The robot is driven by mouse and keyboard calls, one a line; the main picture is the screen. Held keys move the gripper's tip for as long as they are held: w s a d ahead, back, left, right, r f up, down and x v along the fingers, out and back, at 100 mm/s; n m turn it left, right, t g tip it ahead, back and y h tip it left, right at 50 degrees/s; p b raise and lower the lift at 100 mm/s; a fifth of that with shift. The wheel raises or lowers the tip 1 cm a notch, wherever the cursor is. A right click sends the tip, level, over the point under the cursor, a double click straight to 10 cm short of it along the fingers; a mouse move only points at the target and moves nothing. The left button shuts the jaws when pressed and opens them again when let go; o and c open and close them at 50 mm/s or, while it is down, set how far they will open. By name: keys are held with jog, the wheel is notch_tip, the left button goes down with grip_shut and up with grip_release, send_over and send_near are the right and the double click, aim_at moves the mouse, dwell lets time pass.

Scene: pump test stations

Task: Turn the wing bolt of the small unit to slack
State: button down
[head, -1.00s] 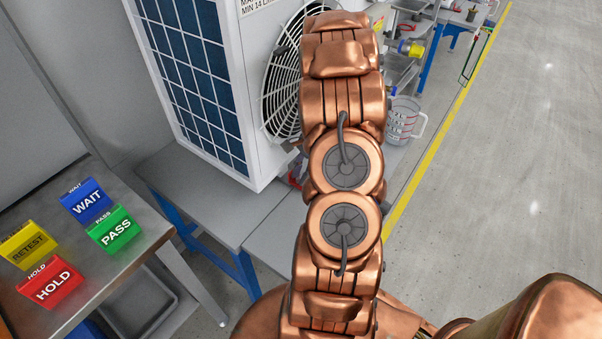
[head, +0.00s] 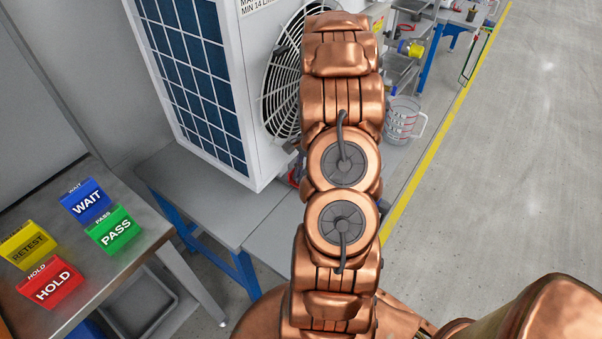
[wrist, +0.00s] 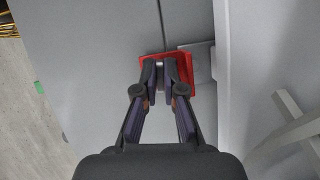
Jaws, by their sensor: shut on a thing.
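In the wrist view my gripper (wrist: 160,70) has its fingertips closed together over a red piece (wrist: 187,72) on a grey surface. A small bright part shows between the tips, and I take it for the wing bolt; the fingers cover most of it. Its turn angle cannot be read. In the head view my arm hides the gripper and the bolt. A white unit (head: 258,150) with a blue grille and a round fan guard stands on the bench, left of my arm. I cannot tell whether it is the small unit.
A steel table (head: 140,215) at the left carries WAIT, PASS, RETEST and HOLD signs. The floor right of the yellow line (head: 440,135) is clear. A pale wall-like edge (wrist: 226,70) runs close right of my gripper.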

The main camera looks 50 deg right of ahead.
jog(key=c, duration=1.3)
grip_release()
jog(key=v, duration=1.2)
